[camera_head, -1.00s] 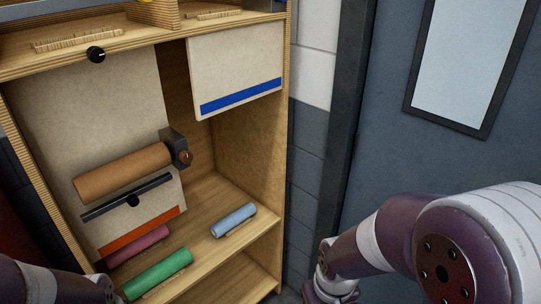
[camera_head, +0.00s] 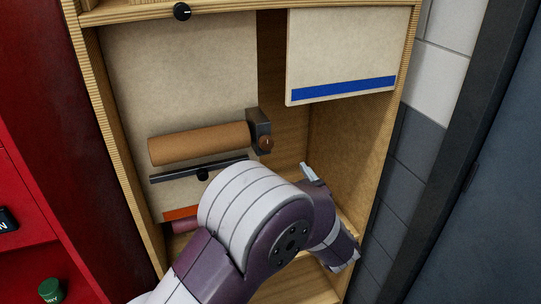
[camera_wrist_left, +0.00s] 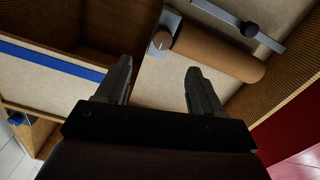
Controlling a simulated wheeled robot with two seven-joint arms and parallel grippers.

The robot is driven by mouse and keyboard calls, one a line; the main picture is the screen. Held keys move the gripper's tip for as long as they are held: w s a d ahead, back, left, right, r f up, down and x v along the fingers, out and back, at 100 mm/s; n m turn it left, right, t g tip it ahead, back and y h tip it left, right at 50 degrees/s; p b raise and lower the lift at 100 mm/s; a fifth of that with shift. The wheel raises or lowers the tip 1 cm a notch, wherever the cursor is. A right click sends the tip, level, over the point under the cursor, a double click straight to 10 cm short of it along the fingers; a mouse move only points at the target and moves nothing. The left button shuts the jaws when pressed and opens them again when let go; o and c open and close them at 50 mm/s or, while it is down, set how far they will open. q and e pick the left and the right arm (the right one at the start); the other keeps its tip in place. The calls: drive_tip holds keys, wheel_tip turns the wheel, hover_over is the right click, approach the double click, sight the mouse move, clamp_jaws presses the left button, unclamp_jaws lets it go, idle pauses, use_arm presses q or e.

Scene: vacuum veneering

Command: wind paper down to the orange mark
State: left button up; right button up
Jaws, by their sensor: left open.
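The brown paper roll (camera_head: 199,143) lies across the beige panel (camera_head: 180,65); it also shows in the left wrist view (camera_wrist_left: 222,52). A dark bracket with a round brown knob (camera_head: 266,143) sits at its right end. Below the roll is a dark bar (camera_head: 165,178) with a black knob. The orange mark (camera_head: 182,213) is a strip at the bottom, partly hidden by my left arm. My left gripper (camera_wrist_left: 160,78) is open and empty; in the left wrist view its fingers stand apart, short of the roll's knob end. My right gripper is out of view.
A hanging beige board (camera_head: 350,45) with a blue strip (camera_head: 343,89) is at the upper right. A pink roll (camera_head: 184,227) shows beside my arm on the shelf. The cabinet's right wall (camera_head: 365,140) bounds the space. A red cabinet (camera_head: 40,110) stands at left.

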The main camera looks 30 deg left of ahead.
sight(267, 145)
use_arm(q)
drive_tip(key=shift+y, duration=0.3)
drive_tip(key=p+x, duration=0.3)
drive_tip(key=x, duration=0.9)
drive_tip(key=shift+w+a+f, duration=0.1)
drive_tip(key=shift+w+a, duration=0.05)
drive_tip(key=shift+a, duration=0.2)
drive_tip(key=c, duration=1.1)
